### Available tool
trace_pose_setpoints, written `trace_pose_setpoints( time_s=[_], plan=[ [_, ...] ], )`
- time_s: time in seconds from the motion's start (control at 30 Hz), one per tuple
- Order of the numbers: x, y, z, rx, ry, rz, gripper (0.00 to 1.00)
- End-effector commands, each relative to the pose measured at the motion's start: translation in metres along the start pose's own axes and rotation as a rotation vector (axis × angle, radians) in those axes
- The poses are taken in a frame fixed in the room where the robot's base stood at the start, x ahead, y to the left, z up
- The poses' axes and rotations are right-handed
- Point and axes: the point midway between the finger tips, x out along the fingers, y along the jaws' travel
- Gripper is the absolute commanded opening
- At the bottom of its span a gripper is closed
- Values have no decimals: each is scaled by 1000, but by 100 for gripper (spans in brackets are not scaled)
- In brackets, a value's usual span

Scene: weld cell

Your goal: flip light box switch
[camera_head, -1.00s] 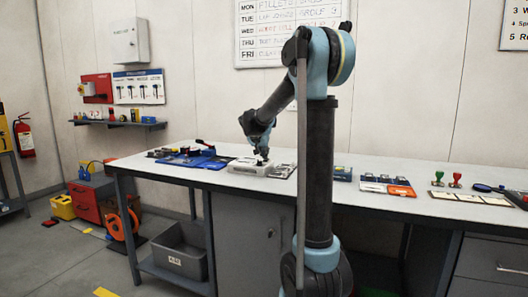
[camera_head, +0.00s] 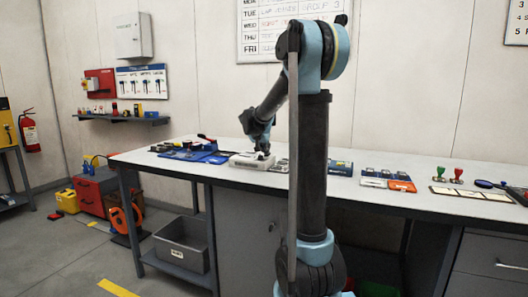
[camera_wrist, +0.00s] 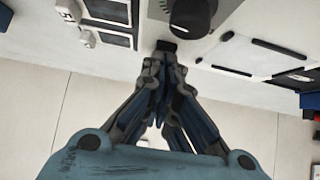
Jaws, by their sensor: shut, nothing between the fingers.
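The light box (camera_head: 250,162) is a low white box on the bench. I take the pale surface with a raised white panel (camera_wrist: 245,52) in the wrist view to be its top. A small black switch-like part (camera_wrist: 167,45) sits there, just beyond my fingertips, with a round black knob (camera_wrist: 190,16) on a grey plate close by. My gripper (camera_wrist: 158,62) is shut and empty, its tips at or very near the small black part; I cannot tell whether they touch. In the head view my gripper (camera_head: 263,150) is over the box, partly blurred by distance.
Blue trays with tools (camera_head: 205,156) lie left of the box on the bench (camera_head: 340,188). Orange and blue items (camera_head: 400,185) and two stamps (camera_head: 448,175) lie to the right. The wall is behind.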

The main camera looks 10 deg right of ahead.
Motion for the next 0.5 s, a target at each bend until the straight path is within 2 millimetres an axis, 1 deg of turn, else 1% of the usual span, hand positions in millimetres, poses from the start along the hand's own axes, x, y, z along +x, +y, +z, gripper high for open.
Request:
trace_pose_setpoints(
  time_s=[0.3,0.5],
  plan=[
    [5,0,-11,1,0,1,0],
    [6,1,-14,1,0,1,0]
  ],
)
